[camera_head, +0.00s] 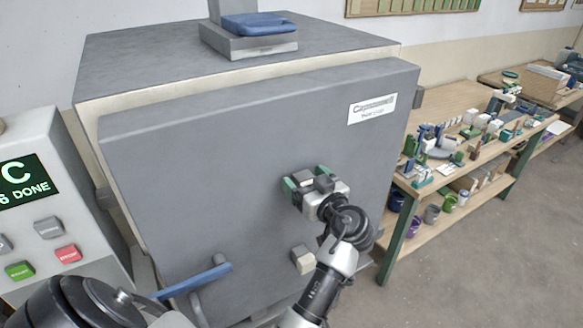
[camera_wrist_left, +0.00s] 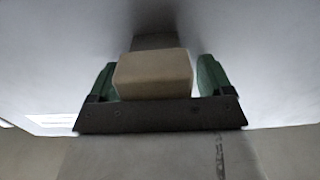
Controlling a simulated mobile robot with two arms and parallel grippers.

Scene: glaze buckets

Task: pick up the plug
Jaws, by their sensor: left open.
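The plug, a small pale beige block (camera_head: 305,179), sticks out from the grey kiln door (camera_head: 220,150), right of the door's middle. My left gripper (camera_head: 306,182) is at the door with its green fingertips on either side of the plug. In the left wrist view the plug (camera_wrist_left: 153,74) sits between the two green fingers (camera_wrist_left: 156,80), with a narrow gap showing at the right one. The left gripper is open. Part of the plug is hidden by the gripper in the head view. My right gripper is not in view.
A second beige block (camera_head: 303,260) sits lower on the door. A blue handle (camera_head: 195,282) is at the door's lower left. A control panel (camera_head: 40,205) reading "DONE" stands at left. A cluttered wooden workbench (camera_head: 450,110) is at right, with clear floor (camera_head: 500,240) before it.

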